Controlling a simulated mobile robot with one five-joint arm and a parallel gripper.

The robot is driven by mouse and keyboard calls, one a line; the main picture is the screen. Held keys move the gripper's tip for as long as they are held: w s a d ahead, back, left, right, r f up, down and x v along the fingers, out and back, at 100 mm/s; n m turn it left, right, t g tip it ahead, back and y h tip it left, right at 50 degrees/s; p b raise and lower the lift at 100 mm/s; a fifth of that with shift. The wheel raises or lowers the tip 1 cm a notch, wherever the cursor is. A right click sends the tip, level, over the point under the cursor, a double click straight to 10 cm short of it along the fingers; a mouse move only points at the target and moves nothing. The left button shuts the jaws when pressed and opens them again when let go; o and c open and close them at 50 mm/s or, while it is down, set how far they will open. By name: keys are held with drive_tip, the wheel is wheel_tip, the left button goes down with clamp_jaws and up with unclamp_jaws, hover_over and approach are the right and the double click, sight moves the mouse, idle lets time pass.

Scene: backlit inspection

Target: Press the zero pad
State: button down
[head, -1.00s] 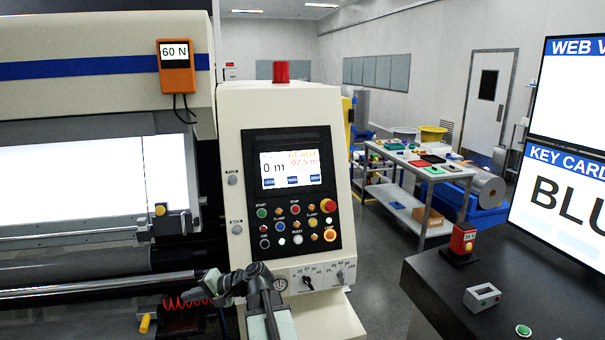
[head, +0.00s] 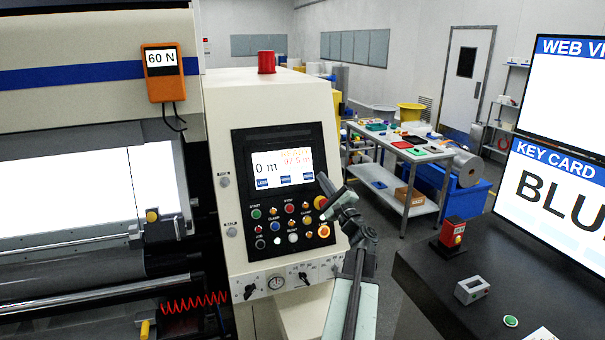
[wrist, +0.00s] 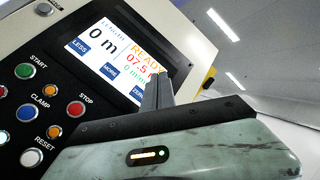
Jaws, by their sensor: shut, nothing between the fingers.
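The control screen (head: 281,164) on the machine's panel reads "0 m" above a row of three blue pads. The zero pad (head: 308,178) is the rightmost; in the wrist view its label (wrist: 137,95) shows just left of my fingers. My gripper (head: 323,181) is shut and empty, its tip beside the lower right corner of the screen. In the wrist view my fingers (wrist: 158,78) point up at the screen's right part and hide some of it. I cannot tell whether the tip touches the panel.
Coloured buttons (head: 290,222) sit below the screen, with a red-topped one (head: 320,202) close to my gripper. A dark desk (head: 420,270) with a red device (head: 452,232) stands right. Open floor lies between panel and desk.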

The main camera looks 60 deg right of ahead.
sight(308, 176)
idle(0.3)
drive_tip(key=w+d+f+b, duration=0.3)
drive_tip(key=w+d, duration=0.1)
drive_tip(key=w, duration=0.2)
drive_tip(key=shift+w+d+f, duration=0.2)
drive_tip(key=shift+w+d, duration=0.2)
idle(1.9)
drive_tip(key=shift+w+d+f+b, duration=0.15)
drive_tip(key=shift+w+d+b, duration=0.05)
drive_tip(key=shift+w+b, duration=0.15)
drive_tip(key=shift+w+d+f, duration=0.15)
drive_tip(key=shift+w+d, duration=0.05)
drive_tip(key=shift+w, duration=0.1)
idle(0.6)
idle(0.3)
drive_tip(key=shift+s+a+r, duration=0.3)
drive_tip(key=shift+s+a, duration=0.15)
drive_tip(key=shift+s, duration=0.15)
